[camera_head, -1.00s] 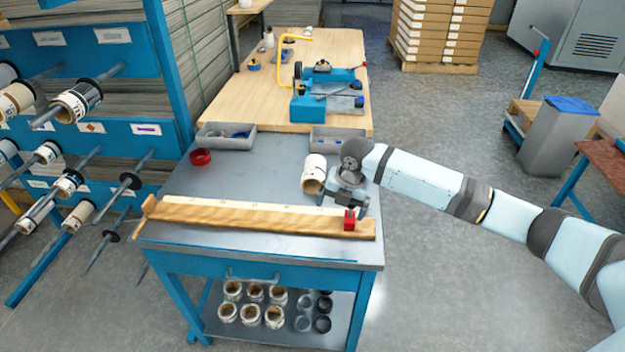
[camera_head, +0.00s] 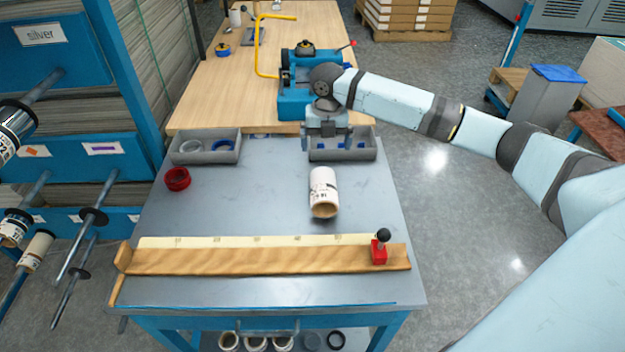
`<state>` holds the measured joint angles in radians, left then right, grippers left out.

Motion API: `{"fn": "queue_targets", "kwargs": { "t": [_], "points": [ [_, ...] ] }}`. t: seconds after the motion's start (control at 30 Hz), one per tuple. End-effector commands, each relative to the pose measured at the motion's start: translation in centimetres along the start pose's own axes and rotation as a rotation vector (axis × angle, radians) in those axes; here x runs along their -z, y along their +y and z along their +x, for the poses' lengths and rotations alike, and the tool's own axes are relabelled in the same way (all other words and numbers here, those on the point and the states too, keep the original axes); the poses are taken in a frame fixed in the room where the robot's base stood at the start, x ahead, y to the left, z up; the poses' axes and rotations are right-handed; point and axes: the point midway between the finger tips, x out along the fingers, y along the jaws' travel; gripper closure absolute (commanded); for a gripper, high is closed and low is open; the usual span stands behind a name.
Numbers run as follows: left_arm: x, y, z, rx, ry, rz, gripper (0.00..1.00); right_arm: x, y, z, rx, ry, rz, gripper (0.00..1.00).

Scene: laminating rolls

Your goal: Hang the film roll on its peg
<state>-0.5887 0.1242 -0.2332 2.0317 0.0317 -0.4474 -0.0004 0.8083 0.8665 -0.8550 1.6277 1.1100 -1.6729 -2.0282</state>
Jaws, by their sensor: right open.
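A white film roll (camera_head: 323,190) with a brown cardboard core lies on the grey bench top, its open end facing the front. My right gripper (camera_head: 326,148) is open and empty, above the bench just behind the roll and in front of the right grey bin. It is apart from the roll. The pegs stick out from the blue rack at the left. One bare peg with a dark disc (camera_head: 82,240) shows there, and other pegs carry rolls (camera_head: 35,250). My left gripper is not in view.
A wooden measuring board (camera_head: 260,260) with a red stop (camera_head: 379,250) lies along the bench front. A red ring (camera_head: 177,179) and a grey bin (camera_head: 205,148) sit at the left. The right bin (camera_head: 360,146) holds blue pieces. The bench middle is clear.

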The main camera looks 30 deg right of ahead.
Motion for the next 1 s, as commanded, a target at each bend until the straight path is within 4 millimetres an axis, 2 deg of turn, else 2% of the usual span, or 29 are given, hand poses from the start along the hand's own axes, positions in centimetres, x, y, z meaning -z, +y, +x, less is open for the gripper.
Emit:
{"fn": "queue_targets", "kwargs": {
  "t": [0.2, 0.4, 0.67, 1.0],
  "points": [
    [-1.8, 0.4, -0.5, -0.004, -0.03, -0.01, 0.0, 0.1, 0.0, 4.2, 0.003, 0.004, 0.0, 0.0],
    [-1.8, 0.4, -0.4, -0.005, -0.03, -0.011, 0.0, 0.1, 0.1, 7.4, 0.001, 0.003, 0.0, 0.0],
    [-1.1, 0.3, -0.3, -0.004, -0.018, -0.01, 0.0, 0.1, 0.2, 8.9, 0.001, 0.001, 0.0, 0.0],
    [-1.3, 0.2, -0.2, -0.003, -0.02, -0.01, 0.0, 0.2, 0.7, 13.3, 0.002, 0.0, -0.001, 0.0]
  ]
}}
